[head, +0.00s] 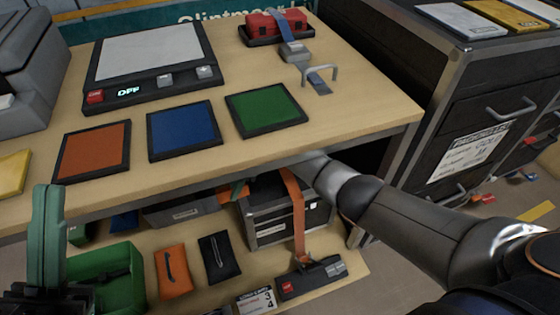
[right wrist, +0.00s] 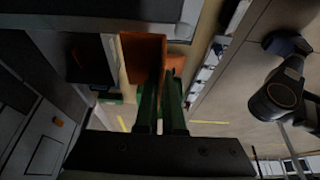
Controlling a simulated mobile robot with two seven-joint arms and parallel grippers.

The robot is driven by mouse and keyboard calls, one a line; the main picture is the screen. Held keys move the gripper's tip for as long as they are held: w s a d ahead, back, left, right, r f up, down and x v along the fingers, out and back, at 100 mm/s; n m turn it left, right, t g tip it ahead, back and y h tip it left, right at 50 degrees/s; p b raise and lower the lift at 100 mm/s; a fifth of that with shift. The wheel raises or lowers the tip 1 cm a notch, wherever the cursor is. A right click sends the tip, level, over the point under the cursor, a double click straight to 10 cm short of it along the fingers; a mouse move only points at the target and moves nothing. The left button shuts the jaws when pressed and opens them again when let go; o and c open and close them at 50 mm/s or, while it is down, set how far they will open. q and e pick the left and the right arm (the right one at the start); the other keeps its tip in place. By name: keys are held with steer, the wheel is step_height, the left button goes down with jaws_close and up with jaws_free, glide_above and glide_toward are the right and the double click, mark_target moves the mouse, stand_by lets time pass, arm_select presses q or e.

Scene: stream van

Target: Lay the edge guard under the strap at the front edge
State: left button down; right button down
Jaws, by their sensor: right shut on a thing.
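In the head view an orange strap (head: 296,205) hangs down the front of a black case (head: 268,222) on the lower shelf. Its lower end reaches a dark buckle unit (head: 312,277) at the shelf's front. My right arm reaches under the tabletop, which hides most of that gripper. In the right wrist view my right gripper (right wrist: 164,82) is shut on an orange angled piece (right wrist: 142,57), which looks like the edge guard. Whether it touches the strap or case cannot be told. My left gripper (head: 48,235) is upright at the lower left, with its opening unclear.
The tabletop (head: 340,135) overhangs the shelf and my right arm. Orange (head: 173,271) and black (head: 219,258) pouches and a green bin (head: 115,275) stand left of the strap. A dark cabinet (head: 470,110) stands at right. Coloured pads and a red case (head: 275,24) are on top.

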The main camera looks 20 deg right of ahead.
steer(key=d+b, duration=0.1)
steer(key=d, duration=0.4)
steer(key=s+d+b, duration=0.1)
steer(key=d, duration=0.5)
steer(key=d+b, duration=0.1)
steer(key=d, duration=0.5)
steer(key=shift+s, duration=0.15)
step_height(320, 180, down, 4)
steer(key=shift+r+b, duration=0.2)
steer(key=shift+b, duration=0.9)
steer(key=c, duration=1.5)
jaws_free()
steer(key=shift+f, duration=0.1)
steer(key=o, duration=0.5)
steer(key=shift+c, duration=0.2)
